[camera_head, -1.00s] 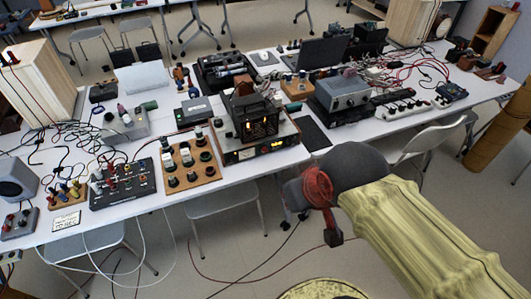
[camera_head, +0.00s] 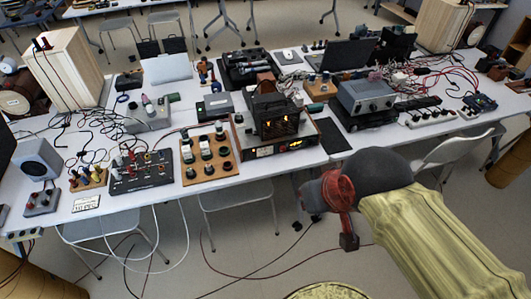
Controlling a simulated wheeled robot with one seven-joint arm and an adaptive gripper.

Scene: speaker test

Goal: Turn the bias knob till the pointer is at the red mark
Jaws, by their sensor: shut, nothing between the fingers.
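The amplifier unit (camera_head: 283,147), with a lit yellow meter on its front and glowing valves in a dark cage (camera_head: 272,118), stands mid-table. Left of it is a wooden board (camera_head: 190,173) bearing several dark round knobs. The bias knob, its pointer and a red mark are too small to make out. My gripper (camera_head: 348,243) is the dark end below a red part of my arm. It is shut and empty, in front of the table's near edge and apart from the amplifier and board. My wrist partly hides it.
A dark control box (camera_head: 140,173) and a grey speaker (camera_head: 37,160) stand at the left of the white table (camera_head: 232,192). A grey instrument (camera_head: 366,95) and a power strip (camera_head: 427,117) are at right. Chairs (camera_head: 237,196) stand under the front edge; cables lie on the floor.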

